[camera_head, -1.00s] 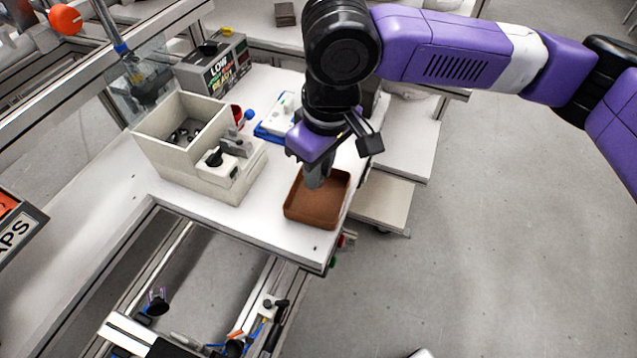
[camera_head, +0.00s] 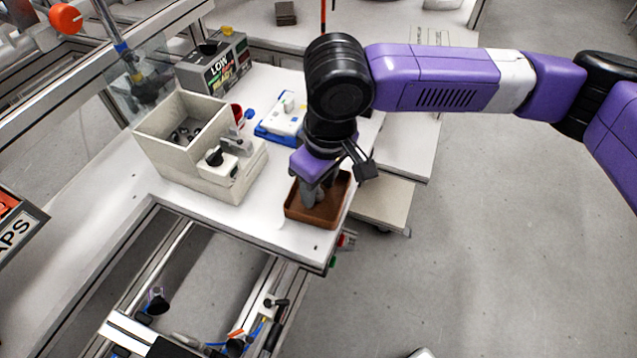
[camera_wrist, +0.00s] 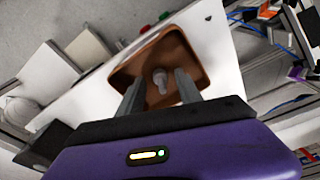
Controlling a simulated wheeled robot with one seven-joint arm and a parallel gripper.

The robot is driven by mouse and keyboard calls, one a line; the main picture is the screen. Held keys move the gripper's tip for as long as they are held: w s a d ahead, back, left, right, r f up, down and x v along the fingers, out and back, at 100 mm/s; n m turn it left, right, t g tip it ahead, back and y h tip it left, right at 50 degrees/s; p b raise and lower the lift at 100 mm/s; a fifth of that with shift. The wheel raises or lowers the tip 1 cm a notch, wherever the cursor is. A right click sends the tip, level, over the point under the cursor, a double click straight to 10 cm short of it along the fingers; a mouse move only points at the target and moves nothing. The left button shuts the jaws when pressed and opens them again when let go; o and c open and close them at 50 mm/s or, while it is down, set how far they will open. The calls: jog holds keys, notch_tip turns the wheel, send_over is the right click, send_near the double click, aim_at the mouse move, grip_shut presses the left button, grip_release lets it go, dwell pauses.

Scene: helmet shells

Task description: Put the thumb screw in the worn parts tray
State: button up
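The worn parts tray is a brown, open, square tray (camera_head: 334,216) at the front right corner of the white bench. It also shows in the wrist view (camera_wrist: 190,58). A small grey thumb screw (camera_wrist: 160,78) is in the tray area in the wrist view, between my fingertips with gaps on both sides. It seems to lie on the tray floor. My gripper (camera_head: 316,198) points down into the tray. In the wrist view my gripper (camera_wrist: 160,88) has its two fingers spread. I cannot make out the screw in the head view.
A beige bin (camera_head: 175,150) with dark parts inside stands left of the tray. A blue and white fixture (camera_head: 280,120) and a grey box with lettering (camera_head: 212,65) stand behind. The bench's front edge is close to the tray, with open floor to the right.

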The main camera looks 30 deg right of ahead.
notch_tip(320, 180, up, 12)
jog(key=s, duration=0.1)
jog(key=shift+s+d+r, duration=0.15)
jog(key=shift+s, duration=0.05)
dwell(0.5)
dwell(0.4)
